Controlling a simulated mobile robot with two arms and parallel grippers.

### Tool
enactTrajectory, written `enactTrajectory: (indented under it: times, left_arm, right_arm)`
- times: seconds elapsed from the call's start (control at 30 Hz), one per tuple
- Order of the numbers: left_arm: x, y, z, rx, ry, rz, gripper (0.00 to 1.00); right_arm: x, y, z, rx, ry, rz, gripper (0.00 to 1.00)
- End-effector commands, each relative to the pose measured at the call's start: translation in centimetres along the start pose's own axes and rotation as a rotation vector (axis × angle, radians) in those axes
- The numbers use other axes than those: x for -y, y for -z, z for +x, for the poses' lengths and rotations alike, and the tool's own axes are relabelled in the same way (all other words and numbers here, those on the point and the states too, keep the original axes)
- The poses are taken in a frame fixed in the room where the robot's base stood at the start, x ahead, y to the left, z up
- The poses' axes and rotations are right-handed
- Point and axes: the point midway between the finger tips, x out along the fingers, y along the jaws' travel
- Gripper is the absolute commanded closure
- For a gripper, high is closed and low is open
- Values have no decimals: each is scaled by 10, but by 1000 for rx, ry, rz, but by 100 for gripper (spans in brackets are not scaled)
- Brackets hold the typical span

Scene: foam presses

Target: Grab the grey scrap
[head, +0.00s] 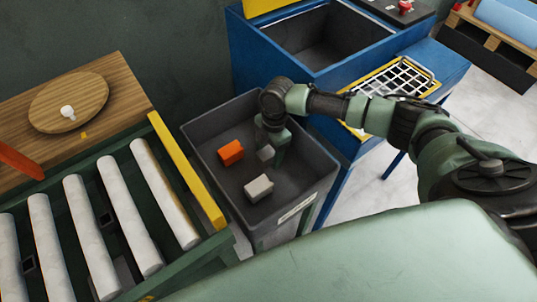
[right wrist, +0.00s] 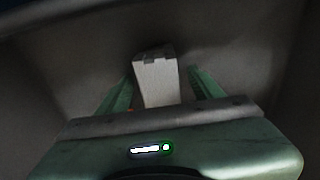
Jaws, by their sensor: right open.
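The light grey scrap (head: 258,188) is a small block on the floor of the dark grey bin (head: 325,182). An orange block (head: 231,152) lies behind it, to the left. My right gripper (head: 272,156) reaches down into the bin, behind and a little right of the grey scrap. A small darker grey shape beside the fingers is too unclear to name. In the right wrist view, a pale grey block (right wrist: 156,80) shows between the two green fingers of the open gripper (right wrist: 163,88), with a gap visible at its right side. My left gripper is out of view.
The bin walls stand close around my right gripper. A roller conveyor (head: 112,225) with a yellow edge is on the left, beside a wooden table (head: 120,80). A blue press box (head: 262,65) stands behind, with a wire rack (head: 400,80) on its right.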

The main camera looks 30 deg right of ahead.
Motion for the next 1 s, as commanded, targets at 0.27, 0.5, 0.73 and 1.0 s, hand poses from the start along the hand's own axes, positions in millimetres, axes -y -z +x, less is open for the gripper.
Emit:
enactTrajectory:
  times: [0.27, 0.5, 0.73, 1.0]
  left_arm:
    - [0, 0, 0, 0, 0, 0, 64]
    - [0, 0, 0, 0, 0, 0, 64]
    - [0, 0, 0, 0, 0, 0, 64]
    - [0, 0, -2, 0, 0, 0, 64]
  right_arm:
    - [0, 0, 0, 0, 0, 0, 98]
    - [0, 0, -1, 0, 0, 0, 98]
    - [-1, 2, -15, 0, -2, -1, 98]
    - [-2, 8, -74, 0, -7, -1, 98]
